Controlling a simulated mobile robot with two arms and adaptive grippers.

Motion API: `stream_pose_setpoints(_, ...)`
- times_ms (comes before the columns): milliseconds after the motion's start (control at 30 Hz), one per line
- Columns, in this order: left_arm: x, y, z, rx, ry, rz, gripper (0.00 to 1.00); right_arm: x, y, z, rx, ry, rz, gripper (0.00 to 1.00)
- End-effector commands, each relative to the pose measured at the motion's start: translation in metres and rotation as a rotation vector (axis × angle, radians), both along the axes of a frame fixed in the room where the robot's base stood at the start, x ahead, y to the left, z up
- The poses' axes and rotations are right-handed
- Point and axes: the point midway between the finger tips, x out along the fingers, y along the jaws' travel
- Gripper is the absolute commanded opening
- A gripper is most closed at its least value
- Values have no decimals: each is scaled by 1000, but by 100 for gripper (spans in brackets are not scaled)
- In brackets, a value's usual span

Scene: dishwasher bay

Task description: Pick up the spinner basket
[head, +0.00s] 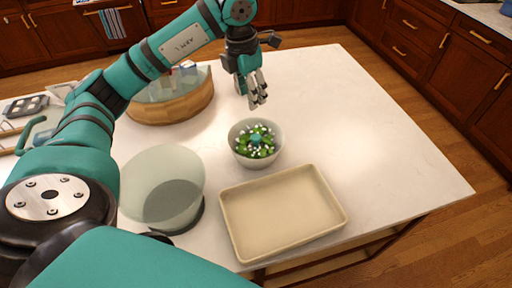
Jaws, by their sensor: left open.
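A round pale grey bowl-shaped container (242,154) stands on the white counter, holding leafy greens with white bits and a teal piece in the middle. It may be the spinner basket; I cannot tell for sure. A larger translucent pale green bowl (160,185) stands to its left, with a dark rim or base low on its right side. My left gripper (257,101) is open and empty, pointing down just behind the grey container, apart from it. My right gripper is not in view.
A beige rectangular tray (280,210), empty, lies in front of the grey container. A wooden round container (172,108) with a translucent upper part and small items stands behind left. A muffin tin (25,106) lies at far left. The counter's right side is clear.

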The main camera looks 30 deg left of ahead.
Motion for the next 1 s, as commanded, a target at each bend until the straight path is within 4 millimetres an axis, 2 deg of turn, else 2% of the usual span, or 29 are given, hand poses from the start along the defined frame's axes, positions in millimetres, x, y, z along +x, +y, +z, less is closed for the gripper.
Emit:
stream_pose_setpoints(33, 0, 0, -15, 0, 0, 0, 44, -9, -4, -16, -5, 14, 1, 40)
stream_pose_setpoints(167, 0, 0, -31, -1, 0, 0, 44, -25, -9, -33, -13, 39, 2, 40)
stream_pose_setpoints(367, 0, 0, -51, -1, 0, 0, 44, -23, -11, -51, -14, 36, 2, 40)
stream_pose_setpoints(467, 1, -1, -58, -1, 3, 0, 44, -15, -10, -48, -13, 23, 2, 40)
stream_pose_setpoints(633, 4, -2, -87, -1, 8, 0, 44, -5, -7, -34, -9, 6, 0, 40)
stream_pose_setpoints(900, 11, -4, -144, -1, 5, -1, 44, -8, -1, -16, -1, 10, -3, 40)
stream_pose_setpoints(1000, 13, -4, -158, -1, 3, 1, 44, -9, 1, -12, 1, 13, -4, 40)
